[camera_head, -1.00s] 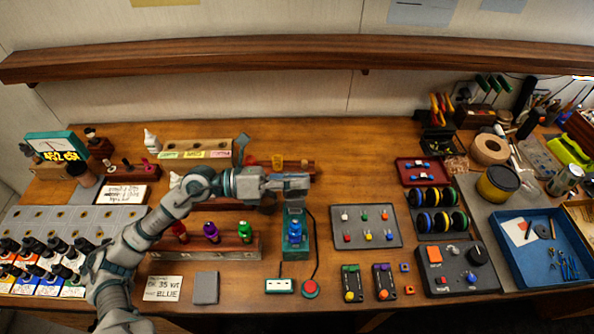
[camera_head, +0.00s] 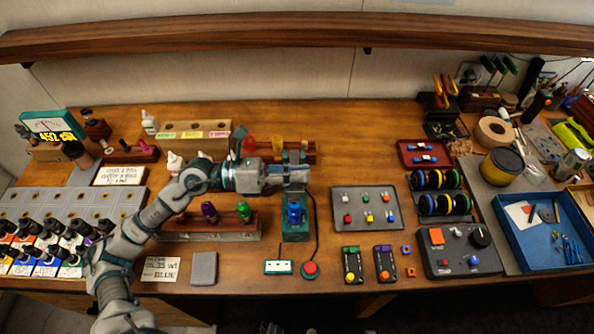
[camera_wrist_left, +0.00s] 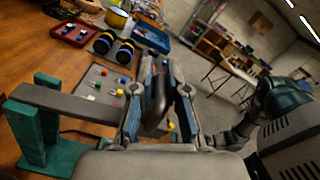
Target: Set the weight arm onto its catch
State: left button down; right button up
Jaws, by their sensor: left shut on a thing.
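The teal stand (camera_head: 296,232) with a blue bottle-like part (camera_head: 294,212) is near the middle of the bench. In the left wrist view the stand (camera_wrist_left: 30,135) is at left. A grey bar (camera_wrist_left: 65,103), apparently the weight arm, reaches from its top to behind my gripper's finger. My left gripper (camera_head: 303,175) is over the back of the stand. In the wrist view it (camera_wrist_left: 158,100) is shut on a dark grey piece; I cannot tell if this joins the bar. I cannot make out the catch. My right gripper is not in view.
A wooden rack with coloured bottles (camera_head: 215,228) stands left of the stand, close under my arm. A red button (camera_head: 310,269) with a cable lies in front. A grey peg tray (camera_head: 366,208) is to the right. Bare wood lies behind the tray.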

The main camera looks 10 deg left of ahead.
pick_arm(q)
jog(key=c, duration=1.2)
grip_release()
jog(key=shift+s+f, duration=0.1)
jog(key=shift+f, duration=0.25)
jog(key=shift+r, duration=0.1)
jog(key=v, duration=1.2)
